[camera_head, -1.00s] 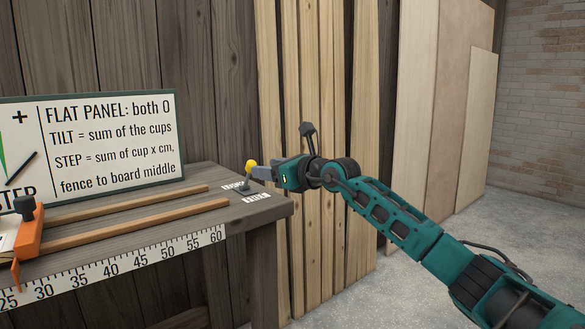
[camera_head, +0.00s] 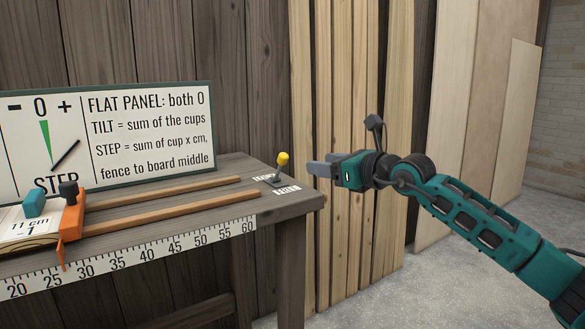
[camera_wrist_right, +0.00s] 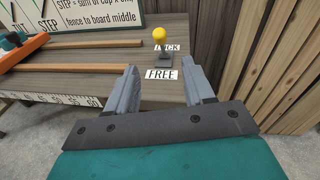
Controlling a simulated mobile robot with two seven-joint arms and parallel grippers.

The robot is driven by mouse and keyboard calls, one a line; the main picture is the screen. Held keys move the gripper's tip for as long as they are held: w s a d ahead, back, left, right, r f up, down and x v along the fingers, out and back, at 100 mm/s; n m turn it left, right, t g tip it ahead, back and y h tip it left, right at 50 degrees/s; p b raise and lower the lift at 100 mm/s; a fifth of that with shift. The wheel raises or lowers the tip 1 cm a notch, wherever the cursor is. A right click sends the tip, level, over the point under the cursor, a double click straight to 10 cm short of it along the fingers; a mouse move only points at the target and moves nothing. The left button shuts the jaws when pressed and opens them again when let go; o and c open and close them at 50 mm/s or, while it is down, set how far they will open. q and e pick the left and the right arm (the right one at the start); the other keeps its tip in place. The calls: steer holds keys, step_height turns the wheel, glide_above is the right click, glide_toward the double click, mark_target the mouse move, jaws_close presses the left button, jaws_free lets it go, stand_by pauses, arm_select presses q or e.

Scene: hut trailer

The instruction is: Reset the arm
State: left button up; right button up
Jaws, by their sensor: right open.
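My right gripper (camera_head: 312,166) is open and empty, held to the right of the bench end. A small lever with a yellow knob (camera_head: 283,159) stands on the right end of the wooden bench, just left of my fingertips and apart from them. In the right wrist view my two grey fingers (camera_wrist_right: 160,80) are spread, with the yellow knob (camera_wrist_right: 159,35) beyond them. The lever stands between a LOCK label (camera_wrist_right: 167,48) and a FREE label (camera_wrist_right: 161,74). My left gripper is not in view.
The bench (camera_head: 262,208) carries two wooden rails, a ruler (camera_head: 150,255) along its front and an orange fence (camera_head: 70,220). A sign (camera_head: 150,130) stands behind. Planks (camera_head: 340,130) and panels lean on the wall. Floor at right is clear.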

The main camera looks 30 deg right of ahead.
steer(key=s+a+f+m+t+y, duration=0.1)
steer(key=s+a+f+m+y, duration=0.2)
steer(key=a+f+m, duration=0.35)
steer(key=s+a+f+m+y, duration=0.35)
steer(key=a+f, duration=0.35)
steer(key=a, duration=0.3)
steer(key=s+a+f+m+g+h, duration=0.3)
steer(key=s+a+f+m, duration=0.1)
steer(key=s+f+m, duration=0.75)
steer(key=s+a+f+m+g+h, duration=0.4)
steer(key=s+f+m, duration=0.65)
steer(key=m, duration=0.55)
arm_select(q)
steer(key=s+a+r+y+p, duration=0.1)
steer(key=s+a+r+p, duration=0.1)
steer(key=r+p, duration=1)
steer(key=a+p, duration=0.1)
steer(key=p, duration=0.6)
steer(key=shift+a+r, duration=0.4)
arm_select(e)
steer(key=d+r+h, duration=0.1)
steer(key=d+r, duration=0.2)
steer(key=r, duration=0.8)
steer(key=shift+t, duration=0.4)
